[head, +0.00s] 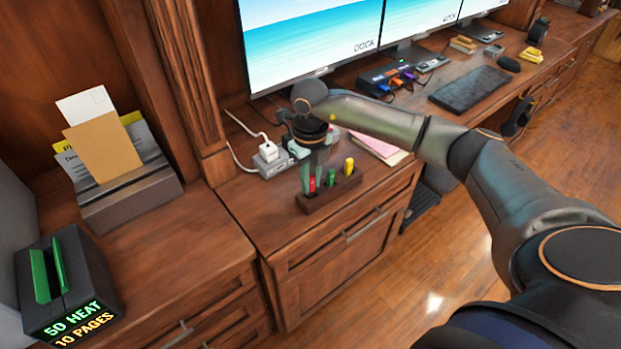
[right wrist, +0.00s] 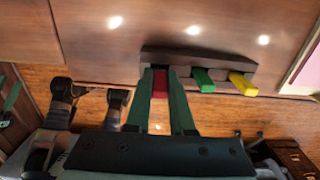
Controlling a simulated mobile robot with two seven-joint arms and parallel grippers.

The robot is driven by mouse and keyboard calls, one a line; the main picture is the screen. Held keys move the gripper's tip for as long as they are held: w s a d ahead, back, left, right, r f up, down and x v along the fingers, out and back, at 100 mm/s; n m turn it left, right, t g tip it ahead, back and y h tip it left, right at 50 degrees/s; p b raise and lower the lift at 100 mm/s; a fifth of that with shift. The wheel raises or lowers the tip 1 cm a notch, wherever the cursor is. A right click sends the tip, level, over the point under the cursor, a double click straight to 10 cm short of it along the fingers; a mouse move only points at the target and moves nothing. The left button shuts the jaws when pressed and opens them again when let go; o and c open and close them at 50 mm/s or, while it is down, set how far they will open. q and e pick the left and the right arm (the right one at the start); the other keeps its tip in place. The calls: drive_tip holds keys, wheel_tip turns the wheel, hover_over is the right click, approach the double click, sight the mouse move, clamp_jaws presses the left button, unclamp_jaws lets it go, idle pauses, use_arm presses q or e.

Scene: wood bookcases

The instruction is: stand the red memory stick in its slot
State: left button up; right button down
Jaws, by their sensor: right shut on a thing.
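The red memory stick (head: 312,184) is at the left end of a dark wooden slot block (head: 340,192). My right gripper (head: 312,188) reaches down over that end and is shut on the stick. In the right wrist view the red stick (right wrist: 160,84) shows between the two green fingers (right wrist: 160,100), against the block (right wrist: 200,60). Whether its lower end is seated in a slot is hidden. A green stick (head: 331,177) and a yellow stick (head: 348,166) stand in the block to the right. My left gripper is not in view.
A power strip with a white plug (head: 268,152) lies behind the block. Pink paper (head: 375,146) lies to the right. A hub with cables (head: 395,78) and a keyboard (head: 470,90) are farther right. The drawer front edge is close to the block; the desktop to its left is clear.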

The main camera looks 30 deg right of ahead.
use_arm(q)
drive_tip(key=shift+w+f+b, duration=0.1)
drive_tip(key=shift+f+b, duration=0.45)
use_arm(e)
drive_tip(key=shift+f, duration=0.9)
drive_tip(key=c, duration=0.7)
unclamp_jaws()
drive_tip(key=shift+r, duration=0.8)
wheel_tip(320, 180, up, 10)
drive_tip(key=shift+w+f, duration=0.1)
drive_tip(key=shift+r, duration=0.6)
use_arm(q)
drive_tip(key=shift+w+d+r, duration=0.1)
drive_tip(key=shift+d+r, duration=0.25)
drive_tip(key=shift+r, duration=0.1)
